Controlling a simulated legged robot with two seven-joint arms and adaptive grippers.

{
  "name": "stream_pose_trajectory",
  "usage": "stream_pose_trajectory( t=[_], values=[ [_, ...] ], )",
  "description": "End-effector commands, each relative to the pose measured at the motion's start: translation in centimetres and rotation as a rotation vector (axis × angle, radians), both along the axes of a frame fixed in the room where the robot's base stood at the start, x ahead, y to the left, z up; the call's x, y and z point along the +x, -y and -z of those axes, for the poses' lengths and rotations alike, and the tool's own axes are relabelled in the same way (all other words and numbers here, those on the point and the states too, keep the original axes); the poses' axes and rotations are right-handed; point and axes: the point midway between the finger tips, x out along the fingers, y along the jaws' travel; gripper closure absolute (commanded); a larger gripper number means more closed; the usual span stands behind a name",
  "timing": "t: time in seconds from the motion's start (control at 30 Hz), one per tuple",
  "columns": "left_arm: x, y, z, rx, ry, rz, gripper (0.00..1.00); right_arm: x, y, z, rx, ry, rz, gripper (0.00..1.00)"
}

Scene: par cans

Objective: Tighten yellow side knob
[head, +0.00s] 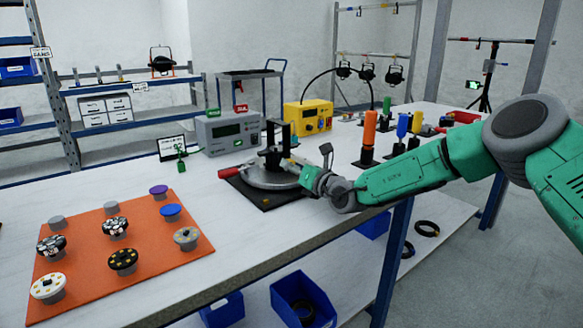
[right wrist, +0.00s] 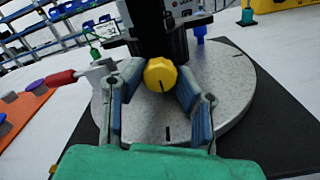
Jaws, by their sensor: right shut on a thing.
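The yellow side knob (right wrist: 160,74) shows in the right wrist view, on the lower front of a black upright fixture (right wrist: 158,25). My right gripper (right wrist: 160,84) has one finger on each side of the knob and is shut on it. The knob has a dark mark on its face. The fixture stands on a round grey metal plate (right wrist: 225,88). In the head view the black fixture (head: 272,148) stands on the plate, and my right gripper (head: 308,176) reaches it from the right, hiding the knob. My left gripper is not in view.
A red handle (head: 229,172) sticks out left of the plate, over a black mat (head: 262,199). An orange mat (head: 85,283) with several round parts lies front left. A grey meter (head: 227,131) and a yellow box (head: 308,118) stand behind. Orange and blue cylinders stand to the right.

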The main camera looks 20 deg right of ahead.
Motion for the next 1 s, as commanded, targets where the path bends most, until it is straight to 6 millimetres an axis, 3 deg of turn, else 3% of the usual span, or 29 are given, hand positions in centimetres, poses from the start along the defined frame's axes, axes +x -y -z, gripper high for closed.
stream_pose_trajectory(
  t=[0.03,0.07,0.1,0.37,0.53,1.0],
  values=[
    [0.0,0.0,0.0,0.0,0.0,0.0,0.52,0.1,0.3,0.0,0.001,0.0,0.004,1.0],
    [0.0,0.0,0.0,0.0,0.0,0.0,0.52,0.1,0.3,0.0,0.001,-0.001,0.005,0.63],
    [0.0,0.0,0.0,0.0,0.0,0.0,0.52,0.1,0.3,0.0,0.001,-0.001,0.005,0.52],
    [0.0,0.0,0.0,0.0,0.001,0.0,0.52,0.0,0.2,0.1,0.0,-0.001,0.003,0.52],
    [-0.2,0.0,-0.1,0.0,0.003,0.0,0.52,-1.1,0.6,0.2,-0.002,-0.004,0.002,0.52],
    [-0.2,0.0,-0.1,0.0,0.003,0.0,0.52,-9.4,3.8,0.1,0.002,-0.002,0.004,0.52]
  ],
)
